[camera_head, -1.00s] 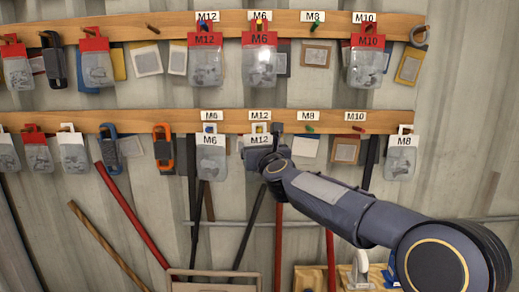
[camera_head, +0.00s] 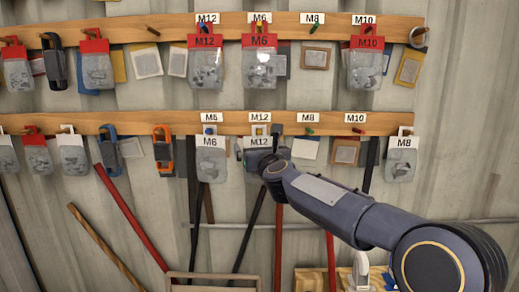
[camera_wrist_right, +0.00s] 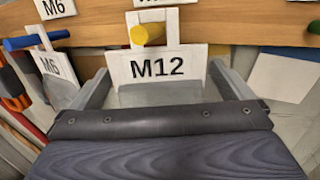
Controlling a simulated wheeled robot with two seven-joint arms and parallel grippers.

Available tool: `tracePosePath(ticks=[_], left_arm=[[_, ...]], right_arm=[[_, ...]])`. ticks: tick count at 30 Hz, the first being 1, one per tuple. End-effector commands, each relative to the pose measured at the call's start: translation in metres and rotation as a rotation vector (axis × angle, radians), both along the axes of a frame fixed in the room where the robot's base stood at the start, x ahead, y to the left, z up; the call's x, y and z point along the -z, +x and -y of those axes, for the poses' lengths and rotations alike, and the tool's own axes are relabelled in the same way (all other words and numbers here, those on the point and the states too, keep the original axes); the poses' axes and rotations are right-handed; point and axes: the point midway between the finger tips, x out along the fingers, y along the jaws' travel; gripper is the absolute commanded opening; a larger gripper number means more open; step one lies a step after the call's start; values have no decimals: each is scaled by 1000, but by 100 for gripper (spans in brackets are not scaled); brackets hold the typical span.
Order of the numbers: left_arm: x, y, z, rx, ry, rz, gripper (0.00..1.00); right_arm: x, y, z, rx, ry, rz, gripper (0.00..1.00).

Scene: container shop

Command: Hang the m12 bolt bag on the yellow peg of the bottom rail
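The M12 bolt bag (camera_head: 258,143) has a white header and hanging loop and sits at the bottom rail (camera_head: 150,122) under the M12 label. In the right wrist view the bag (camera_wrist_right: 157,68) is upright and faces me. The yellow peg (camera_wrist_right: 150,34) shows inside its loop opening; I cannot tell how far the peg passes through. My right gripper (camera_head: 262,155) is at the bag, its fingers (camera_wrist_right: 160,80) on either side of it. I cannot tell whether they press on it. The bag's lower part is hidden behind the gripper. My left gripper is out of view.
An M6 bag (camera_head: 211,158) hangs close on the left on the blue peg (camera_wrist_right: 36,40). The green peg (camera_head: 309,131) and red peg (camera_head: 358,130) to the right are bare. An M8 bag (camera_head: 401,158) hangs at the rail's right end. Bags also hang on the top rail (camera_head: 225,27).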

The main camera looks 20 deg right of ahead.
Motion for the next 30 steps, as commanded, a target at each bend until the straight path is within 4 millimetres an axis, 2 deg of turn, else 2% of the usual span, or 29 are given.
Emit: tracePosePath(ticks=[8, 21, 30], left_arm=[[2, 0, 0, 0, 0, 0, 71], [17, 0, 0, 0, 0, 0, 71], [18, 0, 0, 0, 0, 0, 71]], right_arm=[[1, -4, -1, 0, 1, 0, 100], [2, -69, -14, -1, 1, 2, 100], [4, -81, -18, -17, -41, -9, 100]])
